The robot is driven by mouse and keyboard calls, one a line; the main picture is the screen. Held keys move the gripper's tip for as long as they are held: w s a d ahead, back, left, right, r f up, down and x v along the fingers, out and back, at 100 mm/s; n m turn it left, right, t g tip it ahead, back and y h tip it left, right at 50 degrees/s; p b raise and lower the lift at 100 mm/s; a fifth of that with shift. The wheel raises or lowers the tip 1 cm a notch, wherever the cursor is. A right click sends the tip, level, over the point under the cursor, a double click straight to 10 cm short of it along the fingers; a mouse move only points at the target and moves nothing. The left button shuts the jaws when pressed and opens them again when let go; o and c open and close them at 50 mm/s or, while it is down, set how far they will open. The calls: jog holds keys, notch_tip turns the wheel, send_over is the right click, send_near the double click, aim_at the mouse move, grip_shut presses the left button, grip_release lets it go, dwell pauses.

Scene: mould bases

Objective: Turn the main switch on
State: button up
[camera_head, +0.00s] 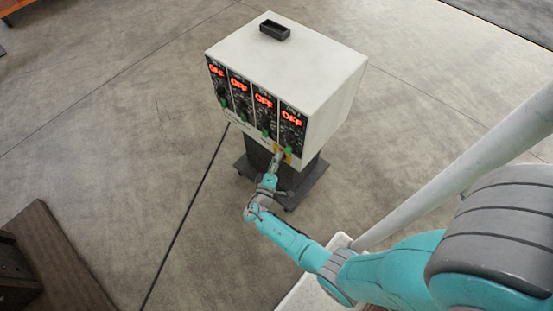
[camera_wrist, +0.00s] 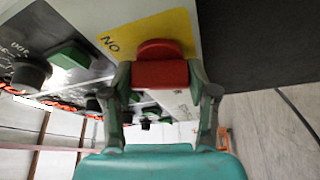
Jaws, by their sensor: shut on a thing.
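The main switch is a red knob (camera_wrist: 160,70) on a yellow plate (camera_wrist: 175,25) with the letters "NO" beside it, seen in the wrist view. My gripper (camera_wrist: 163,78) has a finger on each side of the red knob and is shut on it. In the head view my gripper (camera_head: 276,163) reaches the lower right of the front of a white control box (camera_head: 305,62), where the yellow plate (camera_head: 288,153) shows partly. The knob itself is mostly hidden there. The displays (camera_head: 264,100) on the box read "OFF" in red.
Black knobs and green switches (camera_wrist: 70,55) sit close to the left of my gripper in the wrist view. A small black tray (camera_head: 275,30) lies on top of the box. The box stands on a dark wheeled base (camera_head: 300,190). The floor around it is clear.

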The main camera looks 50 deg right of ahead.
jog(key=m+h, duration=0.1)
jog(key=m, duration=0.2)
jog(key=m+g+h, duration=0.1)
jog(key=m, duration=0.2)
jog(key=shift+s, duration=0.1)
dwell(0.4)
jog(key=o, duration=1.2)
jog(key=shift+c, duration=0.2)
jog(key=v, duration=1.2)
jog(key=shift+d+f, duration=0.1)
jog(key=shift+f, duration=0.15)
